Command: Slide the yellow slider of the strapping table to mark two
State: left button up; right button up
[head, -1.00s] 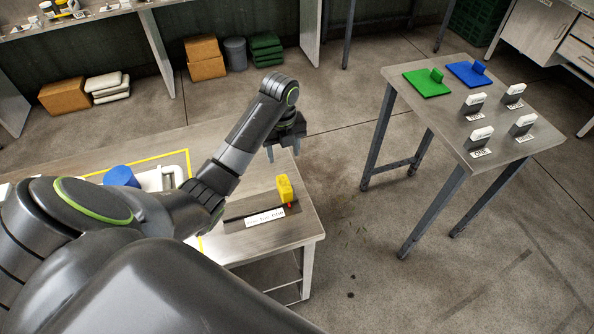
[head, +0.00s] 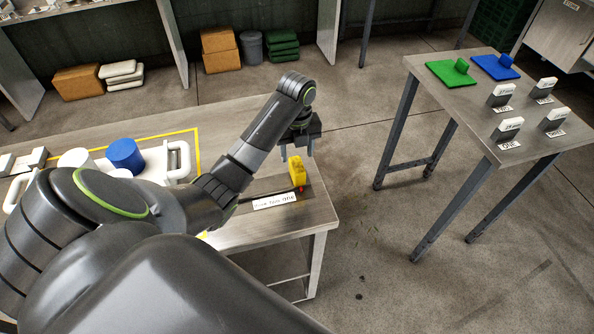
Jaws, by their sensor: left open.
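The yellow slider (head: 297,173) stands upright at the right end of a dark track on the strapping table (head: 262,235), near the table's right edge. A small red pointer shows at its foot. A white label strip (head: 274,201) lies in front of the track; its print is too small to read surely, though the right end looks like "ONE". My left gripper (head: 297,152) is open and empty, fingers down, just above and behind the slider. Its fingers show left and right of the slider's top; I cannot tell whether they touch it. My right gripper is out of view.
A blue cylinder (head: 125,155) and a white-handled tray (head: 180,158) sit at the left inside a yellow outline. My left arm hides part of the table and the track's left end.

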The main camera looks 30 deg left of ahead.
aim_at(297, 164)
pick_arm(q)
notch_tip(297, 164, down, 3)
jog(key=shift+r+b, duration=0.1)
jog(key=shift+b, duration=0.8)
notch_tip(297, 164, down, 4)
jog(key=shift+f, duration=0.75)
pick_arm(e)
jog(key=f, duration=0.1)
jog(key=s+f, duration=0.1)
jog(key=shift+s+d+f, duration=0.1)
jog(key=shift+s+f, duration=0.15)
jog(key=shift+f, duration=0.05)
pick_arm(q)
jog(key=shift+r, duration=0.1)
grip_shut()
